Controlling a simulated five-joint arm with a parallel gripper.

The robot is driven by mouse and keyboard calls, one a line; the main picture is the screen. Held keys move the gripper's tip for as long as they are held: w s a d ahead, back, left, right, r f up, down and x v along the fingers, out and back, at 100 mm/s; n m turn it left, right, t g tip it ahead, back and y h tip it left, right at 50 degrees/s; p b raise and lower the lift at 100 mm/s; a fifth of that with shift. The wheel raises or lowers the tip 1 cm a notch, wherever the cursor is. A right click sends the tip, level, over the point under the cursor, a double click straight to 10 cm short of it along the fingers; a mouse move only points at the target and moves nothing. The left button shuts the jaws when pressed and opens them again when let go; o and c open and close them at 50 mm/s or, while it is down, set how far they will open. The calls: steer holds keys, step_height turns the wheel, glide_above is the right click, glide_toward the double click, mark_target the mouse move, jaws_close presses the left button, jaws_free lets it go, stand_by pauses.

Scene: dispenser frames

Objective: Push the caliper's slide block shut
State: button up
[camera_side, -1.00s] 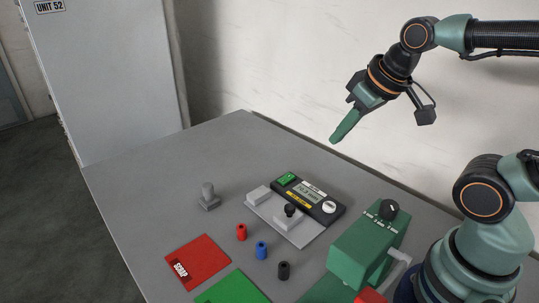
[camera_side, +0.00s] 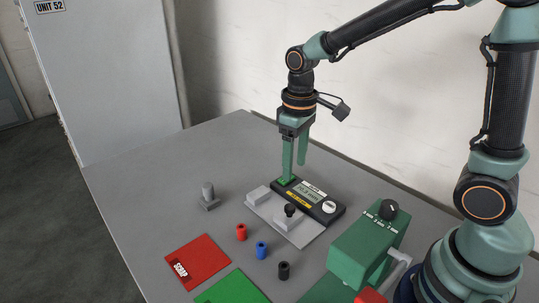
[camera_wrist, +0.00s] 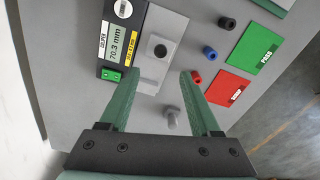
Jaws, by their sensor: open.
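The caliper's light grey base (camera_side: 268,210) lies on the table beside its black display panel (camera_side: 330,212). The slide block (camera_side: 291,222), with a black knob on top, sits apart from the pale end block (camera_side: 258,193), with a gap between them. The wrist view shows the slide block's black knob (camera_wrist: 161,51) and the display (camera_wrist: 117,42) reading 70.3 mm. My gripper (camera_side: 295,170) is open and empty, pointing down near the panel's green switch end. In the wrist view my gripper (camera_wrist: 162,74) has its fingers spread either side of the caliper's lower end.
Red (camera_side: 241,232), blue (camera_side: 261,250) and black (camera_side: 284,270) small cylinders stand in front of the caliper. A grey post (camera_side: 208,196) stands to the left. A red SCRAP mat (camera_side: 205,252) and a green mat (camera_side: 232,290) lie nearer. A green dial machine (camera_side: 355,245) stands right.

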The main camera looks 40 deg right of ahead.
mark_target(291, 207)
step_height(291, 207, down, 13)
steer(key=shift+w+r, duration=0.1)
steer(key=shift+r, duration=0.05)
stand_by(0.4)
jaws_close()
stand_by(1.5)
